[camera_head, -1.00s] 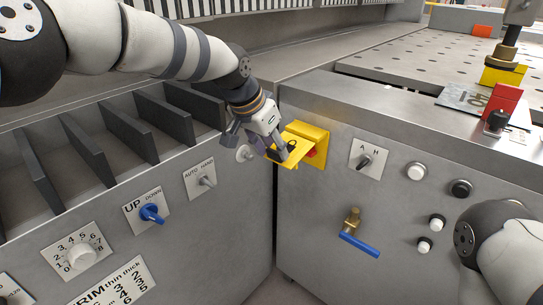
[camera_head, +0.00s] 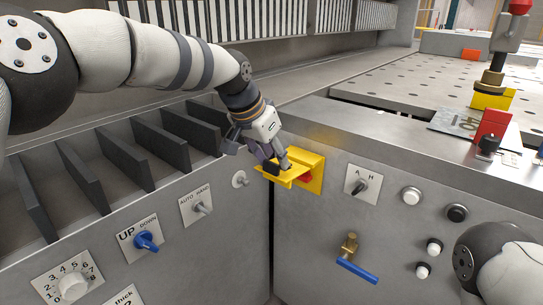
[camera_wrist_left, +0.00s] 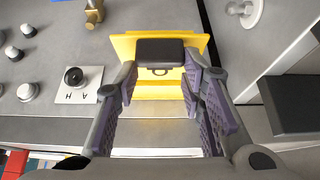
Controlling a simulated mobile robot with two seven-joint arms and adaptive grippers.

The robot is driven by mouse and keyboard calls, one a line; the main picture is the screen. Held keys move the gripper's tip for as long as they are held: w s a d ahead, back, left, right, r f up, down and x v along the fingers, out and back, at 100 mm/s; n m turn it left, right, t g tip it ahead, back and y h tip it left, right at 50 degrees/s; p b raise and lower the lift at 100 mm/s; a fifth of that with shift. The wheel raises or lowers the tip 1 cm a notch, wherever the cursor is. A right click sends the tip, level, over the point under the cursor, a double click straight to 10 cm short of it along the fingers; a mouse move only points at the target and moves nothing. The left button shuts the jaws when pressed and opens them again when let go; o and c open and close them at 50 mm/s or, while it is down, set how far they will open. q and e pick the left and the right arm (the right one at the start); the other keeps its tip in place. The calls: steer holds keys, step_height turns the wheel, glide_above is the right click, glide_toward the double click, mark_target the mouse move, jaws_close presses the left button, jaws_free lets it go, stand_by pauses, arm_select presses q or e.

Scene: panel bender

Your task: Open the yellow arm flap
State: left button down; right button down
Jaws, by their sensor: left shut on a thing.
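The yellow arm flap (camera_head: 289,172) stands out from its yellow housing (camera_head: 316,176) on the front of the right grey cabinet. A red part (camera_head: 306,178) shows in the housing beside the flap. The flap looks about level. My right gripper is out of the picture; only part of my right arm shows at lower right.
An A/H switch (camera_head: 362,187) and several push buttons sit right of the flap. A blue-handled valve (camera_head: 357,271) is below. On the left cabinet are an AUTO/HAND switch (camera_head: 202,208) and a blue UP/DOWN knob (camera_head: 146,241). A narrow gap separates the cabinets.

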arm_select(q)
steer(key=shift+w+d+r, duration=0.15)
steer(key=shift+d, duration=0.05)
steer(key=c, duration=1.1)
jaws_free()
steer(key=shift+o, duration=0.3)
steer(key=shift+a, duration=0.1)
steer(key=v, duration=1.1)
steer(key=shift+s+r, duration=0.25)
